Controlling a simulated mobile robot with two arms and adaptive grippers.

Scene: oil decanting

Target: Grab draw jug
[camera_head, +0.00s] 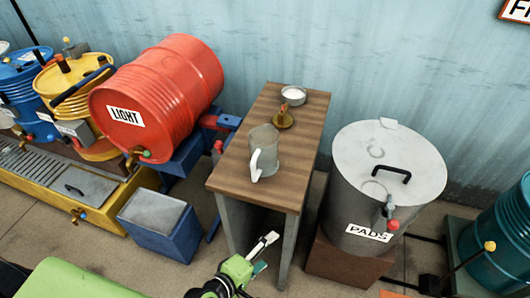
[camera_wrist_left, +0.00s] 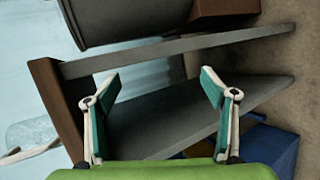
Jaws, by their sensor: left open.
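The draw jug (camera_head: 264,150) is a clear jug with a white handle, standing upright on the wooden-topped table (camera_head: 240,172). Its handle points toward the near side of the table. It also shows, cut off, at the left edge of the left wrist view (camera_wrist_left: 30,138). My left gripper (camera_head: 267,252) is open and empty, in front of the table and below its top, apart from the jug. In the left wrist view my open fingers (camera_wrist_left: 160,88) face the table's grey side and lower part. My right gripper is not in view.
A small brass item (camera_head: 283,119) and a round white-filled dish (camera_head: 293,95) stand behind the jug. A red LIGHT drum (camera_head: 170,90) lies left of the table. A grey PADS bin (camera_head: 365,215) stands close on the right. A blue box (camera_head: 160,222) sits at front left.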

